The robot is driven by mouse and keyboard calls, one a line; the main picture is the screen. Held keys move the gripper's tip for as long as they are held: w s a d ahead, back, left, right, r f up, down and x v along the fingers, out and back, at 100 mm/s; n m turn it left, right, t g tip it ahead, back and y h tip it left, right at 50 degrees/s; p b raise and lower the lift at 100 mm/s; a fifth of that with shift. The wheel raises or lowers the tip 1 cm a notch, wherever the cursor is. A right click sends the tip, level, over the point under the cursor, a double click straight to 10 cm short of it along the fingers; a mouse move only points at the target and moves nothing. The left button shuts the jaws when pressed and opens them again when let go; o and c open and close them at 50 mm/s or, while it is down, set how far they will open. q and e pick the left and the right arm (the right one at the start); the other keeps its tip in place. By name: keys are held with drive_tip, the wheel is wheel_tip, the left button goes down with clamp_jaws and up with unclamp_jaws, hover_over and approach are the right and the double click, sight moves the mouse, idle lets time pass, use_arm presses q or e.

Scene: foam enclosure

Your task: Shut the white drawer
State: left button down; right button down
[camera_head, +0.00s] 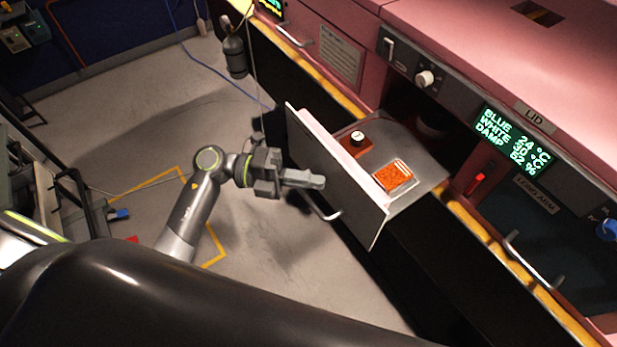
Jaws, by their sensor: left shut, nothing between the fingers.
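The white drawer (335,180) stands pulled out from the pink cabinet, its pale front panel facing left with a metal handle low on it. Inside it lie an orange-filled tray (394,176) and a small brown block with a white-topped knob (357,141). My left gripper (318,181) is shut and empty. It appears in front of the drawer's front panel, above the handle in the picture; I cannot tell whether it touches the panel. My right gripper is not in view.
The cabinet has a control panel with a white knob (425,78), a green-lit display (513,139) and another handle (530,262). A dark cylinder (234,56) hangs by a cord near the cabinet. Grey floor (110,105) with yellow lines is open at left.

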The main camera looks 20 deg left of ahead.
sight(399, 140)
use_arm(q)
drive_tip(key=w+d+b, duration=0.3)
drive_tip(key=w+d, duration=0.2)
drive_tip(key=w, duration=0.1)
drive_tip(key=w+d+b, duration=0.3)
drive_tip(key=w+d, duration=0.2)
drive_tip(key=w, duration=0.2)
drive_tip(key=w+d+b, duration=0.3)
drive_tip(key=w+d, duration=0.2)
drive_tip(key=w, duration=0.1)
drive_tip(key=shift+w+f, duration=0.1)
drive_tip(key=shift+w, duration=0.05)
drive_tip(key=shift+w+d+b, duration=0.15)
drive_tip(key=shift+w+b, duration=0.05)
drive_tip(key=shift+b, duration=0.1)
drive_tip(key=shift+r, duration=0.35)
